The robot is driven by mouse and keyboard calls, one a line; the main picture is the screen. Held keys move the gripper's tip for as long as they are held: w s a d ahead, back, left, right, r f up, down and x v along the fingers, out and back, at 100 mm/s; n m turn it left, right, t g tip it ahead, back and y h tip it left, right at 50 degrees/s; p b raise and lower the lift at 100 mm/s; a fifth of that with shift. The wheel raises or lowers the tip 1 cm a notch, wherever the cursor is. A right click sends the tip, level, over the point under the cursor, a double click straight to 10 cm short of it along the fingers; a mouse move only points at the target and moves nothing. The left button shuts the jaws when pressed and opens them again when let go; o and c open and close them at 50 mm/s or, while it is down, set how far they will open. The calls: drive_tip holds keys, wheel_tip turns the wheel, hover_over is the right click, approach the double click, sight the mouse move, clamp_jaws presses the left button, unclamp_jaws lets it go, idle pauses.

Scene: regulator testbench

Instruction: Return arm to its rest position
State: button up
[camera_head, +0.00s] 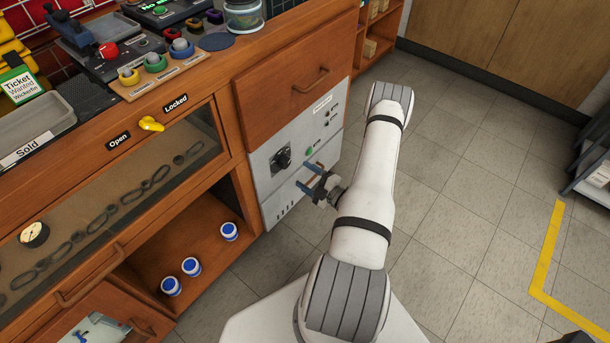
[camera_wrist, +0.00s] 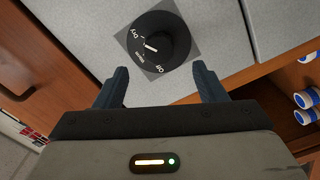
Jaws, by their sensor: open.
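My gripper (camera_head: 315,181) is open and empty in front of a grey control panel (camera_head: 264,158) set in the wooden bench. In the wrist view its two blue fingers (camera_wrist: 160,86) point toward a black round knob (camera_wrist: 157,42). The knob's dial carries the words "Dry" and "Off", and it sits beyond the fingertips, with no contact visible. The knob also shows in the head view (camera_head: 280,159), to the left of my gripper. My white arm reaches up from the base and bends back toward the panel.
The wooden bench (camera_head: 222,55) stands close on the left. Its open shelf (camera_head: 196,240) holds several blue-and-white jars (camera_head: 191,266). A yellow lock handle (camera_head: 151,124) sits on the bench front. Tiled floor (camera_head: 450,190) is clear on the right, up to a yellow floor line (camera_head: 548,245).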

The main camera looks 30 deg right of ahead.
drive_tip(key=s+a+r+n+g+y+p, duration=0.1)
drive_tip(key=a+r+n+g+y+p, duration=0.2)
drive_tip(key=a+r+n+g, duration=0.5)
drive_tip(key=s+a+r+n+g+y+p, duration=0.1)
drive_tip(key=a+r+n+g+y+p, duration=0.2)
drive_tip(key=r+n, duration=0.9)
drive_tip(key=s+a+r+n+g+y+p, duration=0.15)
drive_tip(key=a+r+n+g+p, duration=0.25)
drive_tip(key=a+r+n, duration=0.65)
drive_tip(key=s+d+r+n+h+p, duration=0.1)
drive_tip(key=s+r+n+h+p, duration=0.5)
drive_tip(key=r+n, duration=0.6)
drive_tip(key=s+d+r+n+h+p, duration=0.1)
drive_tip(key=s+r+n+h+p, duration=0.4)
drive_tip(key=r+n, duration=0.8)
drive_tip(key=s+r+h, duration=0.2)
drive_tip(key=s+r, duration=0.2)
drive_tip(key=shift+t+h+p, duration=0.3)
drive_tip(key=shift+h+p, duration=0.05)
drive_tip(key=shift+p, duration=0.05)
